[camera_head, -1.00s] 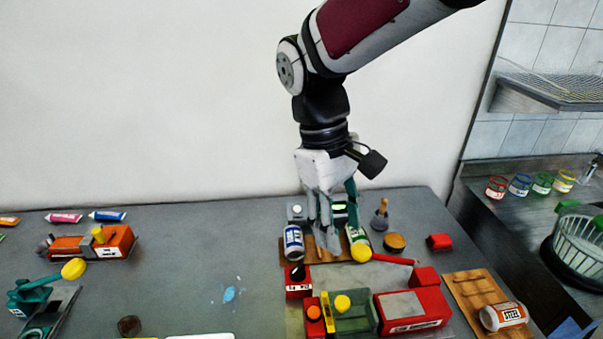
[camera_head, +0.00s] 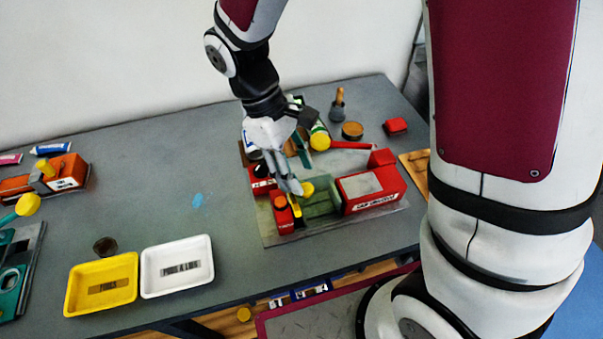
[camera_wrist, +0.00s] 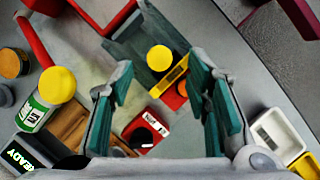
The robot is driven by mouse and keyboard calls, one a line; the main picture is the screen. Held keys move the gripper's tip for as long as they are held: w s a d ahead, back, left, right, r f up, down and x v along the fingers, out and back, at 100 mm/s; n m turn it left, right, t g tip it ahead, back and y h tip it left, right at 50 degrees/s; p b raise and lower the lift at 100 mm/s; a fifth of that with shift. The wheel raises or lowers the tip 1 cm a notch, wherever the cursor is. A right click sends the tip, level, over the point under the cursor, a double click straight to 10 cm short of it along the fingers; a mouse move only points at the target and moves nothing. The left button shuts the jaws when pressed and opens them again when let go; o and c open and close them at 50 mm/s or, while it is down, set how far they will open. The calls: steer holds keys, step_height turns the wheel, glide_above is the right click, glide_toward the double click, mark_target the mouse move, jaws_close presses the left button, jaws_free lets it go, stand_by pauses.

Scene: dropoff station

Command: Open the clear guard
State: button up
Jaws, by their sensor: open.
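The clear guard (camera_head: 322,203) is a greenish see-through cover on the red machine (camera_head: 370,187), with a yellow knob (camera_head: 307,189) on it. In the wrist view the guard (camera_wrist: 138,36) is at top centre and its yellow knob (camera_wrist: 159,58) is just beyond the fingertips. My gripper (camera_head: 292,180) is by the knob in the head view and partly covers the machine's left side. In the wrist view my gripper (camera_wrist: 162,85) is open, its fingers spread to either side with nothing between them. I cannot tell if a finger touches the knob.
A red block with an orange button (camera_head: 282,202) stands left of the guard. A red box with a black knob (camera_wrist: 147,132) is close below the fingers. A green-labelled bottle with a yellow cap (camera_wrist: 48,98) is at the left. White (camera_head: 150,290) and yellow trays lie front left.

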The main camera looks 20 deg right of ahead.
mark_target(307, 188)
steer(key=shift+x, duration=1.75)
jaws_close()
